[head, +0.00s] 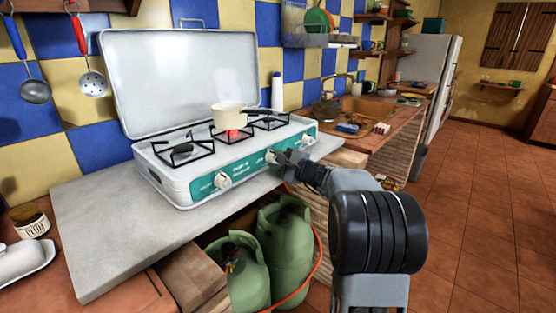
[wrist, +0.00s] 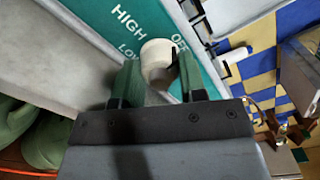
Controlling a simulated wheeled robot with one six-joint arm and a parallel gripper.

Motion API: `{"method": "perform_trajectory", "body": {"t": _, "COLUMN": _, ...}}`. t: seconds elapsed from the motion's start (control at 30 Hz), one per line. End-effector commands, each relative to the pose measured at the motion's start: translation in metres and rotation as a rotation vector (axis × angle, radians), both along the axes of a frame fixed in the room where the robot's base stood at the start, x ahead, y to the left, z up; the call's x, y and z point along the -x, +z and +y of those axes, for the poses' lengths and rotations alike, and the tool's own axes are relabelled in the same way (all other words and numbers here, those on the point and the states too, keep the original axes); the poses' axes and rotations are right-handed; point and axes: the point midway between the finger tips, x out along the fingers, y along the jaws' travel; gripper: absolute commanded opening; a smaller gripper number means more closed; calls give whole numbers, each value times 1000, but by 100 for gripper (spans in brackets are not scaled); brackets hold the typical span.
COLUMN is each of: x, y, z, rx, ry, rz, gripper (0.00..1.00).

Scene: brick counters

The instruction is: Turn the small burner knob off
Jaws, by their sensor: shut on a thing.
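The white camping stove (head: 165,190) stands on the counter with its lid up. Its teal front panel bears several white knobs. My gripper (head: 281,160) is at the middle knob (head: 270,156), which it partly hides. In the wrist view the white round knob (wrist: 158,57) sits between the two green fingers of my gripper (wrist: 158,68), which are shut on it. HIGH, LOW and part of OFF are printed around it. The middle burner (head: 231,133) glows red under a cream pot (head: 228,116) with steam above it. I cannot read the knob's exact setting.
Another white knob (head: 223,181) is at the panel's left and one (head: 307,140) at its right. Green gas bottles (head: 285,240) with an orange hose stand below the counter. A grey slab (head: 95,240) lies under the stove. The tiled floor at right is clear.

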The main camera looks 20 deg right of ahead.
Motion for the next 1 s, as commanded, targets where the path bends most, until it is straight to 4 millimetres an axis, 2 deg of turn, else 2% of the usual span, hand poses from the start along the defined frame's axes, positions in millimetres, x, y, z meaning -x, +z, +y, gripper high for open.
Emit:
{"method": "perform_trajectory", "body": {"t": 0.4, "x": 0, "y": 0, "z": 0, "rx": -180, "ry": -1, "rz": 84, "gripper": 15}}
{"method": "perform_trajectory", "body": {"t": 1.0, "x": 0, "y": -1, "z": 0, "rx": -216, "ry": -1, "rz": 100, "gripper": 15}}
